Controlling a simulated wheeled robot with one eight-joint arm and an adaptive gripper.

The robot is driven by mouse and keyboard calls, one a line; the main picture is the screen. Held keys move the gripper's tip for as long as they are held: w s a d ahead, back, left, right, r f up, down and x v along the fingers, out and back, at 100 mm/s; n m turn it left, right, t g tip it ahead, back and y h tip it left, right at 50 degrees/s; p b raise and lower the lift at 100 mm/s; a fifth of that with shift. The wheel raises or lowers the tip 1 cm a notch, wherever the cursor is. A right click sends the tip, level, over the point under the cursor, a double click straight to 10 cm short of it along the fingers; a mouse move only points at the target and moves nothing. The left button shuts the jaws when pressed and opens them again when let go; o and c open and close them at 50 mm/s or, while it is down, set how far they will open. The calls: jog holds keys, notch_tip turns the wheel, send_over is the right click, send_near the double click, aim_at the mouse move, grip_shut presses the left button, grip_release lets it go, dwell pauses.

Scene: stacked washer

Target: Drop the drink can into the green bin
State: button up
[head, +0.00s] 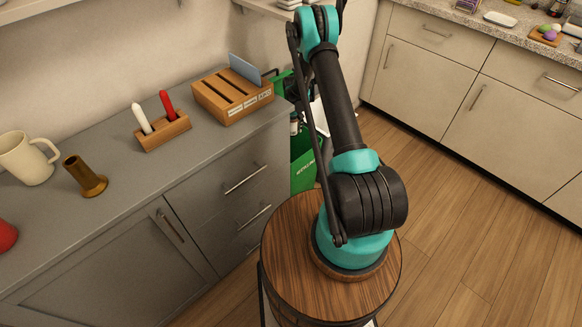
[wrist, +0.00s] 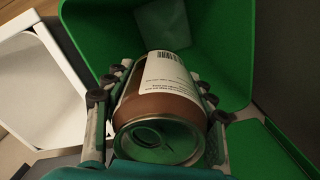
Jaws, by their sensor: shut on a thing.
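The drink can (wrist: 162,103) is brown with a white label, and its silver top faces the wrist camera. My gripper (wrist: 158,95) is shut on it, with a finger on each side. The green bin (wrist: 222,52) is open beyond the can in the wrist view, and the can shows against its inside. How deep the can sits relative to the rim I cannot tell. In the head view the green bin (head: 302,168) stands on the floor past the end of the grey counter. My arm partly hides it, and the gripper (head: 296,122) shows only partly there.
A white open bin (wrist: 42,90) stands left of the green bin. The grey counter (head: 95,195) holds a mug (head: 25,158), a brass cylinder (head: 85,176), a wooden holder (head: 162,131) and a slotted wooden rack (head: 232,94). Wood floor (head: 440,210) is clear at right.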

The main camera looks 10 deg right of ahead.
jog(key=shift+f, duration=1.3)
jog(key=o, duration=1.6)
jog(key=shift+c, duration=0.2)
notch_tip(320, 180, up, 12)
